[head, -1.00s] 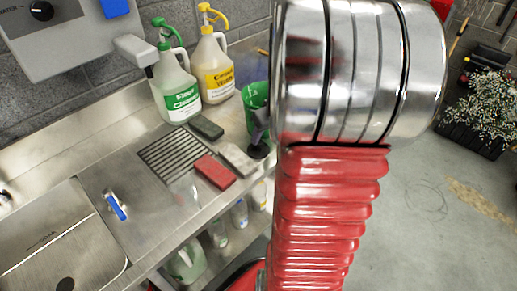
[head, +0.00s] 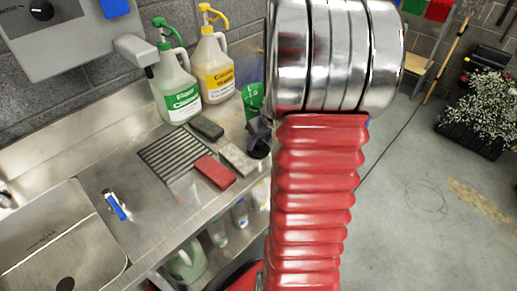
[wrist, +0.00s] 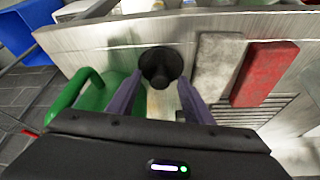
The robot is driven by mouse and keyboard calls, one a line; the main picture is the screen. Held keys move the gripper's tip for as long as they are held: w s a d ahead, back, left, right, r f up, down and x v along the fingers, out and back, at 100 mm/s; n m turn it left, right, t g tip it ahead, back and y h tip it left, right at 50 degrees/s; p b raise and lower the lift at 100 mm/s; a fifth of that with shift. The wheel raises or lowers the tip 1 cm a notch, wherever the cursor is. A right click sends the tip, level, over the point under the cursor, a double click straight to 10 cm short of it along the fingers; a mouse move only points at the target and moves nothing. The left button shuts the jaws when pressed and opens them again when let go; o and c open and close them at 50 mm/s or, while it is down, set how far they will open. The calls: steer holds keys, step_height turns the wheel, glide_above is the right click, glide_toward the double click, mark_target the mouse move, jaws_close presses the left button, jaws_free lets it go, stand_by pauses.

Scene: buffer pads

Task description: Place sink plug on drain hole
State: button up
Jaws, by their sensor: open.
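The sink plug (head: 259,149) is black and stands on the steel counter near its right end. In the wrist view the plug (wrist: 160,66) shows as a round black piece between the tips of my gripper's purple fingers (wrist: 158,84). The fingers are apart, one on each side of it; I cannot tell whether they touch it. In the head view my arm hides most of the gripper. The drain hole (head: 66,284) is a dark spot in the sink basin at the lower left, uncovered and cut by the picture's edge.
A red pad (head: 214,172), a pale grey pad (head: 238,158) and a dark green pad (head: 206,128) lie left of the plug, by a slotted drainer (head: 175,150). A green-capped bottle (head: 177,92) and a yellow-capped bottle (head: 213,72) stand behind. A blue-handled tool (head: 115,205) lies near the basin.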

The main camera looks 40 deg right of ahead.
mark_target(260, 143)
jaws_close()
stand_by(0.5)
steer(key=shift+r, duration=0.15)
step_height(260, 143, up, 18)
stand_by(0.5)
stand_by(0.4)
